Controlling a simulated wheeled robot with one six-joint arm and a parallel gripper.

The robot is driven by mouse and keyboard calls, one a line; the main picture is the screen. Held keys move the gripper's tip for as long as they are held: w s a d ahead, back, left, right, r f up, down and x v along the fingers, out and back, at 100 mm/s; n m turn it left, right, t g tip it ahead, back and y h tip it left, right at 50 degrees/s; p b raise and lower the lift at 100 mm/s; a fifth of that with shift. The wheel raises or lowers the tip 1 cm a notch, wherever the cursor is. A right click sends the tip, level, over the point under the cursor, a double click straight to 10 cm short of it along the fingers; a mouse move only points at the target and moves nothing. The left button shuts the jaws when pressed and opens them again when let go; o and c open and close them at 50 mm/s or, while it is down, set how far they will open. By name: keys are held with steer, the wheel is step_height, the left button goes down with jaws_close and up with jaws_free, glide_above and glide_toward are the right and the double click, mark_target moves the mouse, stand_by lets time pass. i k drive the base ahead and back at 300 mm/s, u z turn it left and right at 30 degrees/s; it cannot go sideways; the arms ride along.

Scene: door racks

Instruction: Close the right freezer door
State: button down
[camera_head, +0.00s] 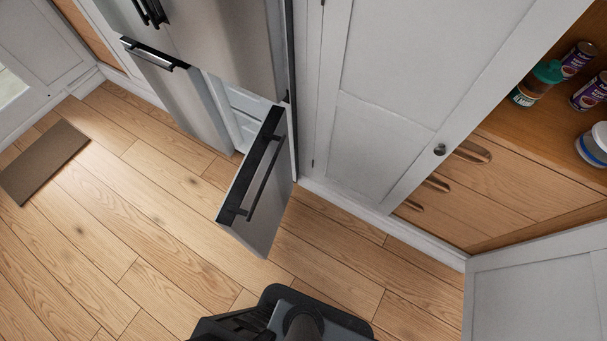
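The right freezer door (275,203) is the lower right door of the steel fridge, and it stands wide open, swung out toward me. Its black handle bar (262,178) shows on its face. Behind it, part of the white freezer inside (240,103) shows. The left freezer door (185,95) shows beside the opening, with a dark handle on top. My gripper is not in view; only dark parts of my own body show at the bottom middle.
A white cabinet (385,90) stands right of the fridge. An open cupboard with cans and jars is at the right, above wooden drawers (480,195). An open white door panel (540,300) is at lower right. A brown mat (44,162) lies left.

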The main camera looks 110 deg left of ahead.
mark_target(252, 211)
steer(key=u, duration=0.1)
steer(key=i, duration=0.15)
steer(key=u, duration=4.15)
steer(key=i, duration=0.5)
steer(key=z, duration=0.6)
steer(key=k, duration=1.45)
steer(key=u, duration=0.7)
steer(key=i, duration=0.95)
steer(key=z, duration=0.05)
